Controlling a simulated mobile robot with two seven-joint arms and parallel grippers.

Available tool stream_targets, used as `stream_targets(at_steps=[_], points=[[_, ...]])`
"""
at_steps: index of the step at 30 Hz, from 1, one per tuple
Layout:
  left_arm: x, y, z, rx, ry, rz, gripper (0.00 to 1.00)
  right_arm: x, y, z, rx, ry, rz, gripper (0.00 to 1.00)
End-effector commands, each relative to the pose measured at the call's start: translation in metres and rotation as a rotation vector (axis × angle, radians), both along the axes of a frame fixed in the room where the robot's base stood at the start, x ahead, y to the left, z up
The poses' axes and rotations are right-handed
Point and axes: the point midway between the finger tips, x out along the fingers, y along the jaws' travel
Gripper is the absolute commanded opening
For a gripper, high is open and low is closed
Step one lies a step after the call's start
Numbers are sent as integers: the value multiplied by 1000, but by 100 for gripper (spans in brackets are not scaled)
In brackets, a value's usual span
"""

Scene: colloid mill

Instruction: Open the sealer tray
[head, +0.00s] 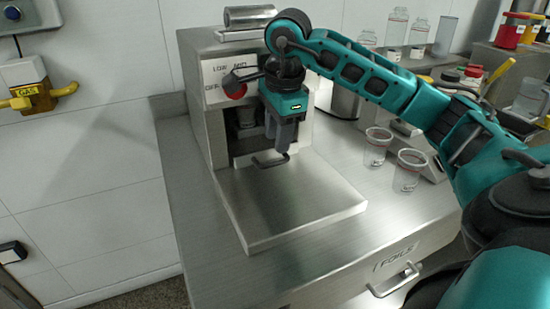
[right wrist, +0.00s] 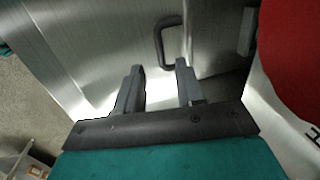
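The sealer (head: 215,110) is a steel box against the wall with a dark front opening. A flat steel plate (head: 290,205) extends forward from its foot. A dark U-shaped handle (head: 268,162) stands at the bottom of the opening and also shows in the right wrist view (right wrist: 159,43). My right gripper (head: 281,145) points down in front of the opening, just above the handle. In the right wrist view its two fingers (right wrist: 160,77) are apart with nothing between them, and the handle lies just beyond their tips. My left gripper is out of view.
Two clear cups (head: 377,148) (head: 409,170) stand right of the sealer. A drawer handle (head: 393,281) sticks out at the bench front. Bottles (head: 397,27) stand behind. The plate's top is clear.

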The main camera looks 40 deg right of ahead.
Motion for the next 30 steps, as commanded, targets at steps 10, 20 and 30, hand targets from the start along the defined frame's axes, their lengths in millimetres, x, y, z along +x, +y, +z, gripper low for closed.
stream_targets(at_steps=[10,20,30], points=[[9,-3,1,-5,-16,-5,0,9,-2,-51,1,0,0,38],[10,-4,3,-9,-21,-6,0,10,-3,-56,1,0,0,38],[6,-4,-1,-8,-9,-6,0,10,-3,-56,1,-1,0,10]])
